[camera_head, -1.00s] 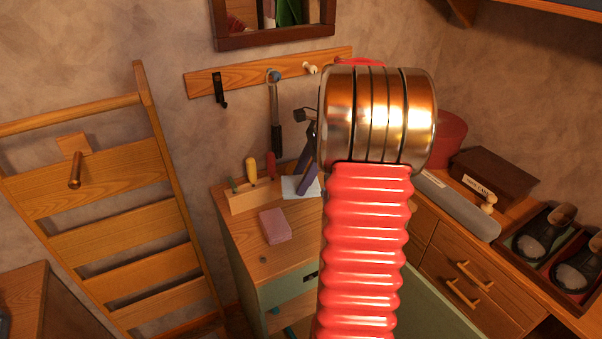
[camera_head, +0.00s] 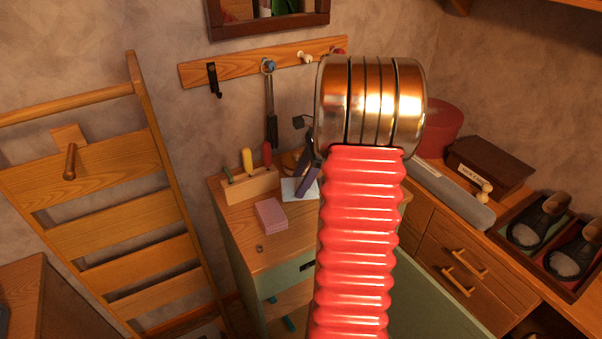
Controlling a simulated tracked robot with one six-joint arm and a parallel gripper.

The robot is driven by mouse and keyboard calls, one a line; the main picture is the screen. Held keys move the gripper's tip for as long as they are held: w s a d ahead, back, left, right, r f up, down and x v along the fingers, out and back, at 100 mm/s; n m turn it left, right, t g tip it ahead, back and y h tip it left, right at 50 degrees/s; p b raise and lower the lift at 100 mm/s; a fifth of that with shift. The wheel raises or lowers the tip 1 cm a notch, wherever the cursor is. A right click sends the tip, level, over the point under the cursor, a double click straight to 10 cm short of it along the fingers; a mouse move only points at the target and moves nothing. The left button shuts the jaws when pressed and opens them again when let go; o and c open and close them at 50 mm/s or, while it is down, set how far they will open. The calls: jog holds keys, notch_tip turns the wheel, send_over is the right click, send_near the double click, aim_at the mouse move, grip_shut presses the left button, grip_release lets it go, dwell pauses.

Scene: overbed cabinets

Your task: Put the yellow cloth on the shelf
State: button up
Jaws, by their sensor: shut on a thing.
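My arm's red ribbed sleeve and metal wrist rise through the middle of the view. My gripper (camera_head: 308,172) shows only in part, as a dark piece past the left side of the wrist, above the back of a small cabinet. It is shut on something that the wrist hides. I cannot make out the yellow cloth in this view. A shelf edge (camera_head: 560,8) shows at the top right; I cannot tell whether it is the task's shelf.
The small cabinet (camera_head: 268,245) holds a pink block (camera_head: 271,216) and a wooden tool holder (camera_head: 250,186). A wooden ladder rack (camera_head: 110,200) stands at left. A red round box (camera_head: 438,130), a brown box (camera_head: 488,164) and a shoe tray (camera_head: 545,240) fill the right counter.

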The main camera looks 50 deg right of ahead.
jog(key=shift+f, duration=2.2)
jog(key=o, duration=1)
jog(key=v, duration=1.3)
jog(key=shift+r, duration=0.4)
jog(key=shift+d, duration=0.1)
